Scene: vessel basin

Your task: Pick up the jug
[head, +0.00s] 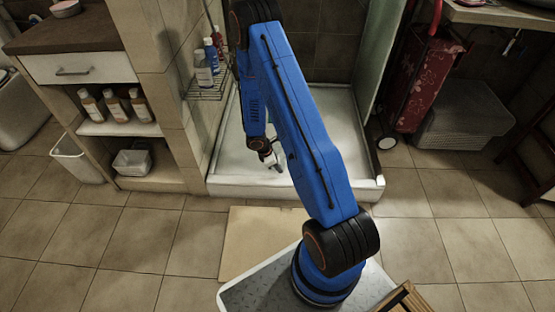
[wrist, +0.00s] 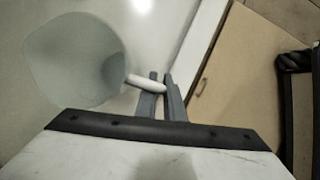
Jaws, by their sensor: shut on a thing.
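The jug (wrist: 72,60) is a pale grey-green, wide-mouthed vessel at the left of the wrist view. Its short white handle (wrist: 140,82) runs right to my gripper (wrist: 160,78), whose two grey fingers are shut on the handle's end. In the head view my gripper (head: 270,158) is low over the white shower basin (head: 232,166), just behind its front rim. There the blue arm hides much of the basin, and I cannot make out the jug clearly. I cannot tell whether the jug touches the basin floor.
A tiled pillar and shelf unit with bottles (head: 118,105) stand left of the basin. A wire rack with bottles (head: 205,70) hangs at the basin's left wall. A red trolley (head: 425,80) and a grey crate (head: 462,115) stand right. A tan mat (head: 245,240) lies in front; the tiles nearby are clear.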

